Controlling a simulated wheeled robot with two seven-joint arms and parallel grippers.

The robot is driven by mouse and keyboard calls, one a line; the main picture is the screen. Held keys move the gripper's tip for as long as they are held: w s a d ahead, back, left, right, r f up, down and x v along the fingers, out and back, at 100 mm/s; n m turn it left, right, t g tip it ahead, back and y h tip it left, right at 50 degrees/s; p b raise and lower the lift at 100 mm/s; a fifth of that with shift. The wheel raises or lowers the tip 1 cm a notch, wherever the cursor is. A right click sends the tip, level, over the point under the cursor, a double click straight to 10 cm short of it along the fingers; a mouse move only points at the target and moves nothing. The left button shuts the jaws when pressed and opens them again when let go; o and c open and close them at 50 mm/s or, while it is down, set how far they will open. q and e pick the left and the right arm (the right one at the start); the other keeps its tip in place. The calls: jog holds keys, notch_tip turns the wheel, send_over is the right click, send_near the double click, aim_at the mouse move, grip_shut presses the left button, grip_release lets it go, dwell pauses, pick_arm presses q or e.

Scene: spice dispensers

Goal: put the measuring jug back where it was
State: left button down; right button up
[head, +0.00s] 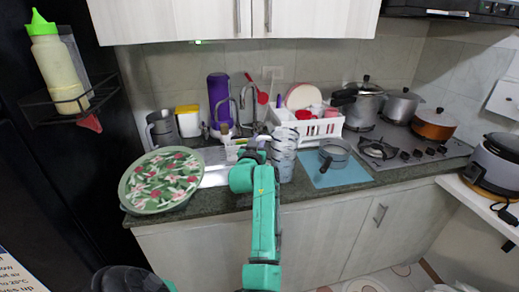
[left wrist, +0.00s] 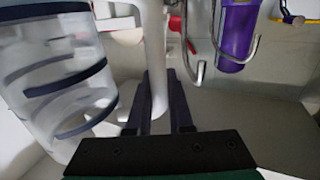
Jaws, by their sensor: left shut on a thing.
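The measuring jug (head: 283,153) is clear with dark bands. It stands upright in the middle of the head view, in front of the dish rack. In the left wrist view the jug's banded body (left wrist: 62,80) fills the left side, and its pale handle (left wrist: 155,60) runs between the two dark fingers. My left gripper (left wrist: 164,85) is shut on that handle. In the head view its teal arm (head: 262,215) reaches up from below, and the fingers are mostly hidden. I cannot tell whether the jug's base touches the counter. My right gripper is not in view.
A blue mat (head: 350,178) with a grey pan (head: 333,152) lies to the jug's right. A white dish rack (head: 318,130) stands behind. A floral green tray (head: 160,182) is at left. The stove (head: 425,150) with pots is farther right. A purple bottle (head: 218,98) stands by the taps.

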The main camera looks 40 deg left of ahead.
pick_arm(q)
notch_tip(320, 180, down, 4)
jog(key=shift+r, duration=0.1)
jog(key=c, duration=0.8)
grip_release()
jog(key=shift+s+d, duration=0.1)
